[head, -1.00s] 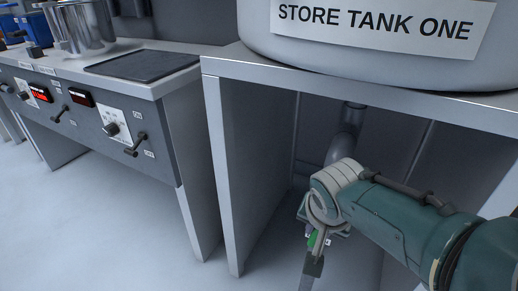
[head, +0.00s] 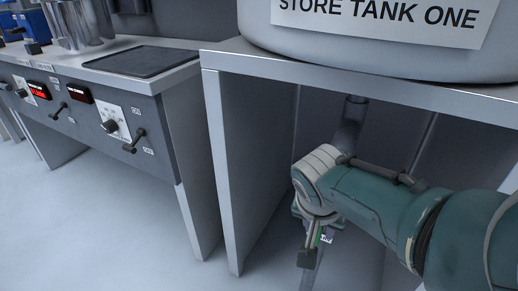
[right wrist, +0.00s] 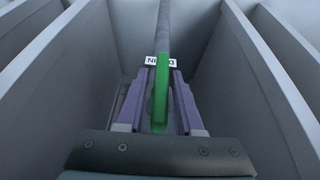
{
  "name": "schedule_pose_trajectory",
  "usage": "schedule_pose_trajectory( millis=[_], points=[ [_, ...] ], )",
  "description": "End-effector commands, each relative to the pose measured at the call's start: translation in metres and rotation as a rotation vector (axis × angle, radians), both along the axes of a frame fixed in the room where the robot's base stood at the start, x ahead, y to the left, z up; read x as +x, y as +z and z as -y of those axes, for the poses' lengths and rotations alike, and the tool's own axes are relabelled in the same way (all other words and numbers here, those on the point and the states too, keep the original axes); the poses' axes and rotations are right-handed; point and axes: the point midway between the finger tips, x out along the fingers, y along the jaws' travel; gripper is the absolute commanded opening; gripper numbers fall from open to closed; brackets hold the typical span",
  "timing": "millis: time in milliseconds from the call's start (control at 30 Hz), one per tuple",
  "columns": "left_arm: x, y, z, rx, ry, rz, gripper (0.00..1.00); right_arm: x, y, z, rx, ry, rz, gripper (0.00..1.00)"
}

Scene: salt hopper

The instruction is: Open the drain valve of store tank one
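Store tank one (head: 300,36) stands on a grey stand, its name label cut off at the top of the head view. Under it, a pipe (head: 354,112) runs down behind my right forearm. In the right wrist view, the green valve handle (right wrist: 160,95) lies lengthwise between the two fingers of my right gripper (right wrist: 160,78). The fingers are open, with a narrow gap on each side of the handle. A white label, partly covered by the handle, sits just beyond. In the head view only a sliver of the green handle (head: 319,236) shows beside my gripper. My left gripper is out of view.
The stand's top edge (head: 350,82) lies above my right arm and its side panel (head: 222,170) stands to the left. A bench (head: 110,130) with knobs, displays and a steel pot is further left. The floor (head: 90,230) in front is clear.

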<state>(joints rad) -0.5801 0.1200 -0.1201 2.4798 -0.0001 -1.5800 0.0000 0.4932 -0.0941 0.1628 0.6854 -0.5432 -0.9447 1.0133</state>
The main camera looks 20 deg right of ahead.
Motion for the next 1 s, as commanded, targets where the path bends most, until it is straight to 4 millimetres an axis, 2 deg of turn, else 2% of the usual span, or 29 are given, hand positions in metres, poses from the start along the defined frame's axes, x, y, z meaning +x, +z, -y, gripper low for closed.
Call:
schedule_pose_trajectory(
  millis=[33, 100, 333, 433, 800, 1000],
  points=[
    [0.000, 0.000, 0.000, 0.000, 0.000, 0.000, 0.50, 0.001, 0.000, 0.000, 0.000, -0.001, 0.002, 0.42],
    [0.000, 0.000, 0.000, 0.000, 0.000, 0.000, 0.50, 0.001, 0.001, 0.000, 0.001, 0.000, 0.002, 0.50],
    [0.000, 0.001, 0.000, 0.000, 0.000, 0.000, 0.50, 0.001, 0.002, -0.001, 0.001, 0.000, 0.004, 0.50],
    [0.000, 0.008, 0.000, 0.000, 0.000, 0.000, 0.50, 0.000, 0.009, -0.002, 0.001, 0.000, 0.004, 0.50],
    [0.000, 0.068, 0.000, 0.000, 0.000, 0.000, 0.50, -0.015, 0.071, -0.021, 0.001, 0.001, 0.003, 0.50],
    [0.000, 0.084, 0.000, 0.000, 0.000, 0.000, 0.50, -0.021, 0.091, -0.029, 0.001, 0.001, 0.003, 0.50]
  ],
)
